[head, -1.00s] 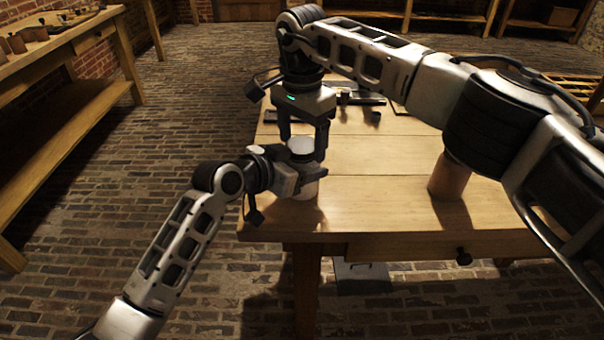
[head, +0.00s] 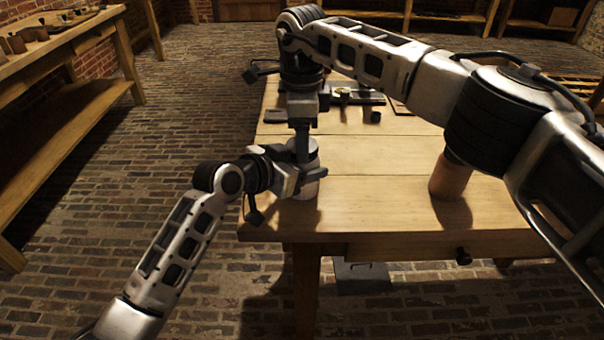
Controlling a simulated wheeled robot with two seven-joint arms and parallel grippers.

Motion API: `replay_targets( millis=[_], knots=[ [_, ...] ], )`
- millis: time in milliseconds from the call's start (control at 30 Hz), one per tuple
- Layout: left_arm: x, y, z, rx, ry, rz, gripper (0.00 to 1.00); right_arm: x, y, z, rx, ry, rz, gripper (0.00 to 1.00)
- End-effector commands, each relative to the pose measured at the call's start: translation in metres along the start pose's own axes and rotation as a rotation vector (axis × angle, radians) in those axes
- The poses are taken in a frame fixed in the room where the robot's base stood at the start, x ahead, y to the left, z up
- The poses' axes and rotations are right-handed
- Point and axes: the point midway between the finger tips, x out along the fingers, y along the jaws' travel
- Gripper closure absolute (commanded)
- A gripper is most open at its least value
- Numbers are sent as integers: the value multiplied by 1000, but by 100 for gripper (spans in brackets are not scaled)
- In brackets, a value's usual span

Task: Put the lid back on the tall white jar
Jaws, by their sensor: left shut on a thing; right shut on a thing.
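The tall white jar (head: 306,190) stands near the left front edge of the wooden table, partly hidden by my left gripper. My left gripper (head: 308,179) is shut around the jar's body from the left. My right gripper (head: 302,150) points straight down over the jar and is shut on the pale round lid (head: 312,148). The lid is at the jar's top, in line with it. The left gripper hides the seam, so I cannot tell how fully the lid sits. One right finger covers the middle of the lid.
A brown cylindrical jar (head: 450,178) stands on the table (head: 380,205) to the right, partly under my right arm. A tray with small dark items (head: 358,97) lies at the back. A side bench (head: 75,35) with pots is at far left. The table's middle is clear.

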Motion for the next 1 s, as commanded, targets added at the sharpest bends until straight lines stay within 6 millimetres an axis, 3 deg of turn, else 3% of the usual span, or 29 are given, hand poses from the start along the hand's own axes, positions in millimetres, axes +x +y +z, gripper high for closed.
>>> replay_targets(
  millis=[133, 400, 433, 500, 767, 1000],
  knots=[
    [0, 0, 1, -1, -3, 0, 100, 0, 0, 0, 98, 0, 0, 74],
    [0, 0, 1, -1, -3, 0, 100, 0, 0, 0, 102, 0, 0, 74],
    [0, 0, 1, -1, -3, 0, 100, 0, 0, 0, 102, 0, 0, 39],
    [0, 0, 1, -1, -3, 0, 100, 0, 0, 0, 101, 0, 0, 25],
    [0, 0, 1, -1, -3, 0, 100, -2, 1, 1, 99, -1, 2, 25],
    [0, 0, 1, -1, -3, 0, 100, -30, 0, 2, 97, -3, -1, 25]
  ],
)
